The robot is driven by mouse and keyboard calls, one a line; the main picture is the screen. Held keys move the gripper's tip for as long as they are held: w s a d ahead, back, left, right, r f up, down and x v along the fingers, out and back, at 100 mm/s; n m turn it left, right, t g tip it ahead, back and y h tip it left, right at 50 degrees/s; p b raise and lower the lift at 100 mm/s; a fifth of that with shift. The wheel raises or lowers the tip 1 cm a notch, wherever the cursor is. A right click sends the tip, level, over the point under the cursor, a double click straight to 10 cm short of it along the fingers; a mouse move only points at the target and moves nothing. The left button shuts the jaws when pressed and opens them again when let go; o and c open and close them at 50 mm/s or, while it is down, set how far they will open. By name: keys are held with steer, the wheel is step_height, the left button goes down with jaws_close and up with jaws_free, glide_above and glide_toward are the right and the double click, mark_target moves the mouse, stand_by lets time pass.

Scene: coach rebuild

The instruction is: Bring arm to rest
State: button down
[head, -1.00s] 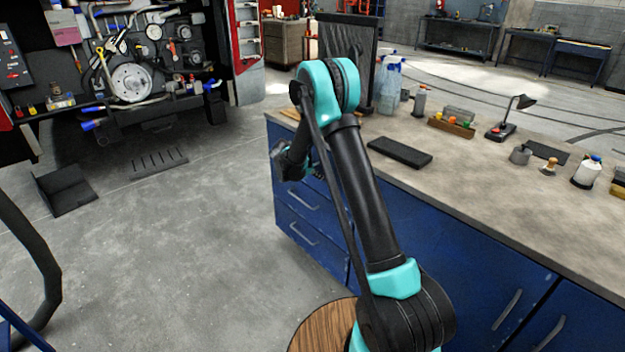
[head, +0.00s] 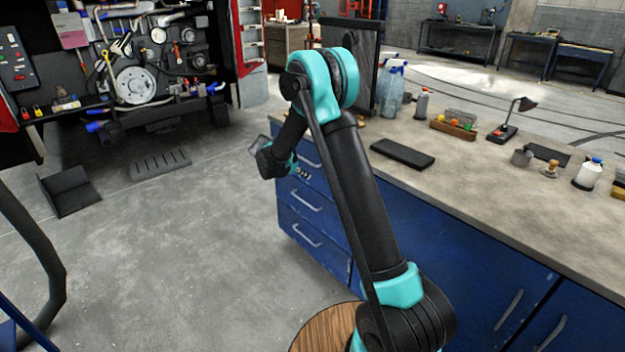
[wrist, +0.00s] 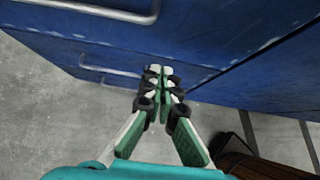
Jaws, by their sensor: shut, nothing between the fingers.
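My gripper (wrist: 158,80) shows in the wrist view with its green and white fingers together and nothing between them. It points at the blue drawer front (wrist: 215,40) and its metal handles (wrist: 110,72), with grey floor below. In the head view my arm rises from the lower right and bends at a teal elbow, and its forearm hangs down left of the bench drawers. The fingers are not clearly visible in the head view.
The bench (head: 460,195) on the right holds a black pad (head: 402,153), spray bottles (head: 392,88), a wooden tray (head: 453,128) and a lamp (head: 512,120). A black angled box (head: 68,190) and a grate (head: 160,164) lie on the floor at left. The floor between is clear.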

steer(key=s+d+r+m+y, duration=0.1)
steer(key=s+d+r+m, duration=0.1)
steer(key=s+d+m, duration=0.3)
steer(key=s+d+r+m+g+y, duration=0.1)
steer(key=s+d+r+m, duration=0.15)
steer(key=s, duration=0.55)
steer(key=s+d+r+m+y, duration=0.1)
steer(key=s+d+r+m, duration=0.1)
steer(key=s+d+m, duration=0.3)
steer(key=s+f+m+y, duration=0.2)
steer(key=s+m, duration=0.4)
steer(key=s, duration=0.5)
steer(key=s+f+m+y, duration=0.2)
steer(key=s+m, duration=0.4)
steer(key=s, duration=0.6)
steer(key=shift+s+m, duration=0.25)
steer(key=shift+m, duration=0.1)
steer(key=shift+a, duration=0.1)
